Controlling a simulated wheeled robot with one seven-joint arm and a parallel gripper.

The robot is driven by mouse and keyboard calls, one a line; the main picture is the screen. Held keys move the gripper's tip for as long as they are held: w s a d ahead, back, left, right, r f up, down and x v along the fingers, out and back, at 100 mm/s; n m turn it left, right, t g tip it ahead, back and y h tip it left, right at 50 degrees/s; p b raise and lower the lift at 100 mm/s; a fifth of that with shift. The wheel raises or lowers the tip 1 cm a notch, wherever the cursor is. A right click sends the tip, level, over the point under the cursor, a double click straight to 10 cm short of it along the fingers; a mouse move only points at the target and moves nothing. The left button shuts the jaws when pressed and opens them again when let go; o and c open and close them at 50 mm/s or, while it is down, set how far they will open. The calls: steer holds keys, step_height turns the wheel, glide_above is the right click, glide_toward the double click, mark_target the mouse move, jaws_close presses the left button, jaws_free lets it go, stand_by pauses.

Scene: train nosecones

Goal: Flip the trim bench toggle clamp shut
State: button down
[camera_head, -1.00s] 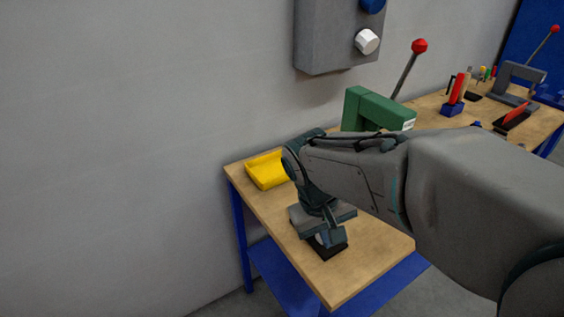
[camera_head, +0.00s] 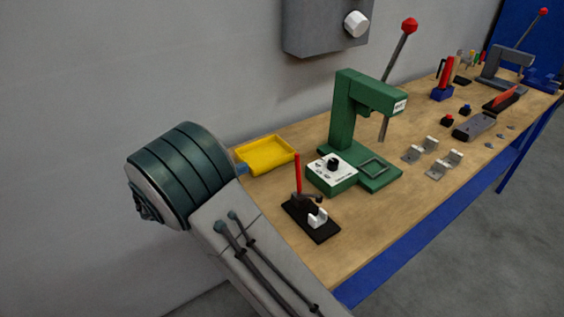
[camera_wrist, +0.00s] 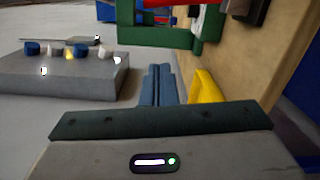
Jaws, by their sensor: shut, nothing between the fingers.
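The toggle clamp has a black base (camera_head: 312,220) lying flat on the near end of the wooden bench, in front of the green press. Its red handle (camera_head: 298,174) stands nearly upright, and a white block (camera_head: 317,218) sits at its front. My gripper shows in the wrist view with its two blue-grey fingers (camera_wrist: 160,72) together and empty. In the head view my arm's end is left of the clamp, clear of it, and the fingers are mostly hidden behind my wrist. I cannot pick out the clamp surely in the wrist view.
A yellow tray (camera_head: 266,155) lies on the bench close to my wrist. The green press (camera_head: 350,115) with its red-knobbed lever stands behind the clamp. Metal brackets (camera_head: 420,150) lie to the right. A grey wall box (camera_head: 318,25) hangs above. Bench in front of the clamp is clear.

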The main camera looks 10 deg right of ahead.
steer(key=shift+w, duration=0.1)
stand_by(0.3)
steer(key=d+p, duration=0.3)
steer(key=d, duration=0.8)
steer(key=shift+d+r+p, duration=0.25)
steer(key=shift+r+p, duration=0.1)
steer(key=shift+r, duration=0.05)
steer(key=shift+f+b, duration=0.1)
steer(key=shift+b, duration=0.25)
